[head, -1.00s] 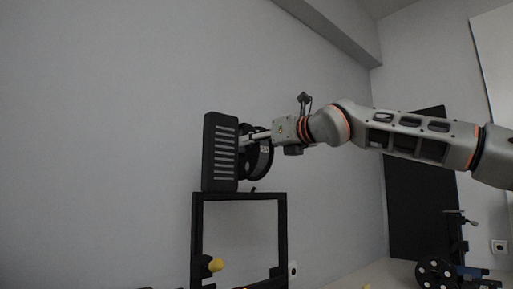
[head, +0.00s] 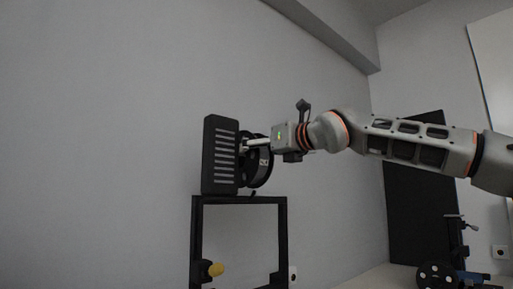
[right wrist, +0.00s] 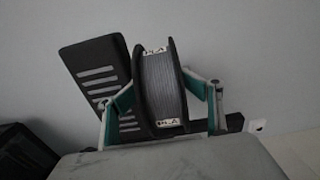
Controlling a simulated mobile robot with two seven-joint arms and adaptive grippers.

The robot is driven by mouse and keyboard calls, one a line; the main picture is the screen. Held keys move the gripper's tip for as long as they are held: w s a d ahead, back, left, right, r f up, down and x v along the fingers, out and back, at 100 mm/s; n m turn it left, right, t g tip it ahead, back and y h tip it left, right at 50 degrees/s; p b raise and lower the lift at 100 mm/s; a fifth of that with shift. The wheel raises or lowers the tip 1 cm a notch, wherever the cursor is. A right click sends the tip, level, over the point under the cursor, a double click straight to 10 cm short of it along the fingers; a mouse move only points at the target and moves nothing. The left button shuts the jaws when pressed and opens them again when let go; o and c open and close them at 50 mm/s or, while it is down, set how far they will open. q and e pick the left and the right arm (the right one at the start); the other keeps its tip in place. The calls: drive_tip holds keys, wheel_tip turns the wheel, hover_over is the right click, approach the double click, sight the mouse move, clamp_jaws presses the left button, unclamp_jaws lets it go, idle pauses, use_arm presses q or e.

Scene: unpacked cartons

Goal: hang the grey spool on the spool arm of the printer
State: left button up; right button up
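The grey spool (head: 262,160) has black flanges and stands upright against the right side of the slatted black box on top of the printer (head: 284,235). In the right wrist view, the spool (right wrist: 162,90) shows grey filament and white labels. My right gripper (head: 250,145) reaches in from the right at the spool. In the right wrist view its fingers stand on both sides of the spool, seemingly with small gaps, so it looks open around it. The spool arm is hidden behind the spool, and I cannot tell whether the spool bears on it. My left gripper is not in view.
The slatted black box (head: 220,155) stands left of the spool. A yellow knob (head: 216,269) is on the lower frame. A dark panel (head: 415,200) leans on the wall, and a wheel-like black part (head: 436,276) lies at lower right. The air above the spool is clear.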

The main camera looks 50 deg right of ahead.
drive_tip(key=shift+w+a+f, duration=0.1)
drive_tip(key=shift+f, duration=0.05)
drive_tip(key=shift+s, duration=0.4)
drive_tip(key=s+a, duration=0.1)
drive_tip(key=s, duration=1)
drive_tip(key=shift+s, duration=0.2)
drive_tip(key=shift+a, duration=0.1)
